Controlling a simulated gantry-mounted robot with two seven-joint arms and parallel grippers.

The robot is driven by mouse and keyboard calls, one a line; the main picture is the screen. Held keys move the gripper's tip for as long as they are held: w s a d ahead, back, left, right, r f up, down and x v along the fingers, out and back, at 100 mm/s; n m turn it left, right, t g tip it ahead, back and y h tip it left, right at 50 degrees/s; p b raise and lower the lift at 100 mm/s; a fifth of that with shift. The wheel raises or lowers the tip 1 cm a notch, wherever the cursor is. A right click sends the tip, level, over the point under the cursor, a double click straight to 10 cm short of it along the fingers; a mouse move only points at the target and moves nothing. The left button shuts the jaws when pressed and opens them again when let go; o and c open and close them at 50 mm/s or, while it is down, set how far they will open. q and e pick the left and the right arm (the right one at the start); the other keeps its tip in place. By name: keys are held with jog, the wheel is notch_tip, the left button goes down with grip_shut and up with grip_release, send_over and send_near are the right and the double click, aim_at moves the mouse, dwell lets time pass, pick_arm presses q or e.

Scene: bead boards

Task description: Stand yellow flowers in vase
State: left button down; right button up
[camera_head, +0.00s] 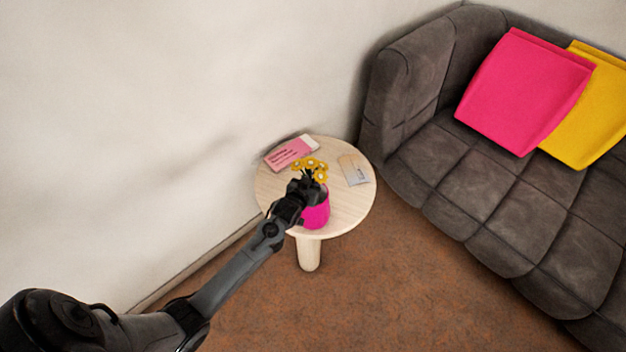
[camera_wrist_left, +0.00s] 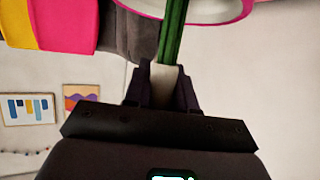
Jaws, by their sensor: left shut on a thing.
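The yellow flowers (camera_head: 311,165) are over the pink vase (camera_head: 317,215), which stands on the round wooden table. My left gripper (camera_head: 303,187) is at the vase's top, just under the blooms, and hides part of the rim. In the left wrist view, my left gripper (camera_wrist_left: 163,88) is shut on the green stems (camera_wrist_left: 173,35). The vase's pink rim and pale inside (camera_wrist_left: 215,10) show close behind the stems. I cannot tell whether the stem ends are inside the vase. My right gripper is not in view.
The small round table (camera_head: 350,208) also holds a pink-and-white box or book (camera_head: 288,153) at the back and a pale card-like item (camera_head: 354,170) at the right. A grey sofa (camera_head: 430,165) with pink and yellow cushions stands close to the right. A wall is behind.

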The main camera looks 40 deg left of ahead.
pick_arm(q)
jog(key=c, duration=0.8)
grip_release()
jog(key=shift+c, duration=0.2)
jog(key=p+v, duration=0.3)
jog(key=v, duration=0.7)
jog(key=shift+s+r, duration=0.25)
jog(key=shift+s, duration=0.05)
